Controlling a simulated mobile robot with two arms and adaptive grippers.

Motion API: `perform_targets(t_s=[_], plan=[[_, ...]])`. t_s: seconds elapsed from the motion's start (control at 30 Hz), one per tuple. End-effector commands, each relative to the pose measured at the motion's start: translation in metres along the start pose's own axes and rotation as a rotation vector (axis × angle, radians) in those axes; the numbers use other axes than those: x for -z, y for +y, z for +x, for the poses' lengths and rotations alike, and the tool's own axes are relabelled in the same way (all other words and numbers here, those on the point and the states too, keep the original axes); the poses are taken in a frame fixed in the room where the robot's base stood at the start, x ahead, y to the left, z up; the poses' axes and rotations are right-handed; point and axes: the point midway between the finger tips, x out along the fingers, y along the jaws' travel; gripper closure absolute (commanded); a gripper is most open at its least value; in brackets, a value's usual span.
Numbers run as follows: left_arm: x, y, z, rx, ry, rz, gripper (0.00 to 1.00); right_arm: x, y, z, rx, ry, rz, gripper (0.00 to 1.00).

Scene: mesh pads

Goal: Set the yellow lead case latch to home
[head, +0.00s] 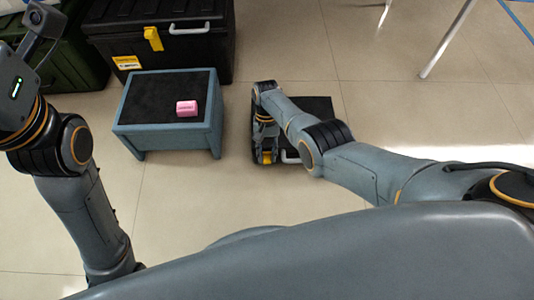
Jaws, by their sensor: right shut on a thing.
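A black case (319,109) lies on the floor right of the stool, mostly hidden by my right arm. A yellow latch (266,157) shows at its front edge, beside a pale handle (291,156). My right gripper (267,147) points down at this latch and is shut on it; its fingertips are hard to make out. Whether the latch is raised or lowered cannot be told. My left arm stands at the left edge, and its gripper is outside the view.
A blue-grey stool (138,115) with a dark top holds a pink block (187,108). Behind it stands a larger black case (110,38) with its own yellow latch (153,39) and a pale handle (190,28). A dark green case (84,64) is at left. The right floor is mostly clear.

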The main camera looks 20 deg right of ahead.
Motion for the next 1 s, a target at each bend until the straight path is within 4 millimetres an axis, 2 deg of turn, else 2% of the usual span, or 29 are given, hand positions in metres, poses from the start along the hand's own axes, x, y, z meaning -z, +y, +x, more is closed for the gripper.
perform_targets(t_s=[0.13, 0.17, 0.23, 0.53, 0.67, 0.77, 1.0], plan=[[-0.004, 0.0, -0.002, 0.001, -0.009, 0.0, 0.6, 0.003, -0.002, -0.001, 0.005, 0.011, -0.001, 1.0], [-0.004, 0.0, -0.002, 0.001, -0.008, 0.0, 0.6, 0.003, -0.002, -0.001, 0.005, 0.011, -0.002, 0.66], [-0.004, 0.0, -0.002, 0.0, -0.008, 0.0, 0.6, 0.003, -0.002, -0.001, 0.005, 0.011, -0.001, 0.51], [-0.001, -0.001, -0.001, 0.001, -0.002, 0.001, 0.6, 0.002, -0.001, -0.001, 0.002, 0.007, -0.001, 0.51], [0.005, 0.001, 0.002, 0.0, 0.006, 0.001, 0.6, 0.002, -0.001, -0.009, 0.003, 0.009, -0.001, 0.51], [0.004, 0.001, 0.002, -0.001, 0.004, 0.001, 0.6, 0.002, -0.001, -0.023, 0.003, 0.01, -0.001, 0.51], [0.004, 0.001, 0.002, -0.001, 0.003, 0.001, 0.6, 0.003, -0.002, -0.077, 0.004, 0.012, -0.001, 0.51]])
